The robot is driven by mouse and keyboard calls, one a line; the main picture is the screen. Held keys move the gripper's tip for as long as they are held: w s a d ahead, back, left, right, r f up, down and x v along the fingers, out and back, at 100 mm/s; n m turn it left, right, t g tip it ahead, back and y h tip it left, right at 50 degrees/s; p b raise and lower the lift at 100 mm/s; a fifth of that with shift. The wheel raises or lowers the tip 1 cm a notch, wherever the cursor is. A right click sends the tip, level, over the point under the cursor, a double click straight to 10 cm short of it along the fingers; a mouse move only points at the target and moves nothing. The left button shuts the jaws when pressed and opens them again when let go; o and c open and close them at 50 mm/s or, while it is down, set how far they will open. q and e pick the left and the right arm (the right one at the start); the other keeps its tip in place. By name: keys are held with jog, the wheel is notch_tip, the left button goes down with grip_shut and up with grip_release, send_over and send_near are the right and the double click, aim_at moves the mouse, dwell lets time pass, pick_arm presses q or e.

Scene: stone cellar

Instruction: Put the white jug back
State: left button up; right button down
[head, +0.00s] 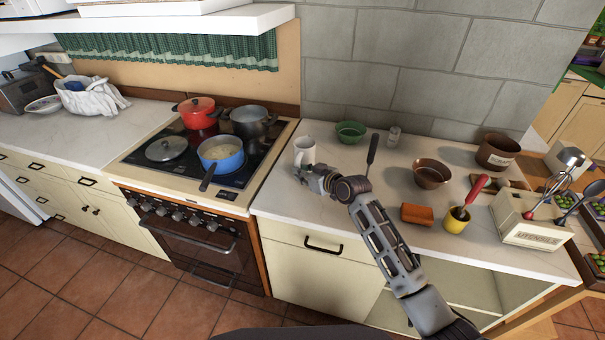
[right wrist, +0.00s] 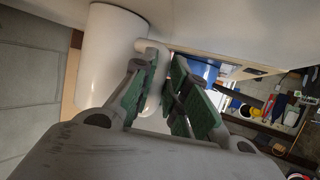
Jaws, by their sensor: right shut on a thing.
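The white jug (head: 304,150) is upright at the left end of the right-hand counter (head: 345,240), close beside the stove. Whether its base touches the counter is hard to tell. My right gripper (head: 304,173) is at the jug's near side, low over the counter. In the right wrist view the jug's white body (right wrist: 112,55) fills the upper left, and its handle runs between the green-padded fingers of my right gripper (right wrist: 165,85), which is shut on it. My left gripper is not in view.
On the stove sit a red pot (head: 198,112), a dark pot (head: 252,122) and a blue pan (head: 220,155).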

jog(key=shift+r, duration=0.15)
jog(key=c, duration=1.9)
grip_release()
jog(key=shift+f, duration=0.2)
jog(key=o, duration=0.5)
jog(key=shift+s+d+r, duration=0.1)
jog(key=shift+r, duration=0.05)
jog(key=shift+v, duration=5.9)
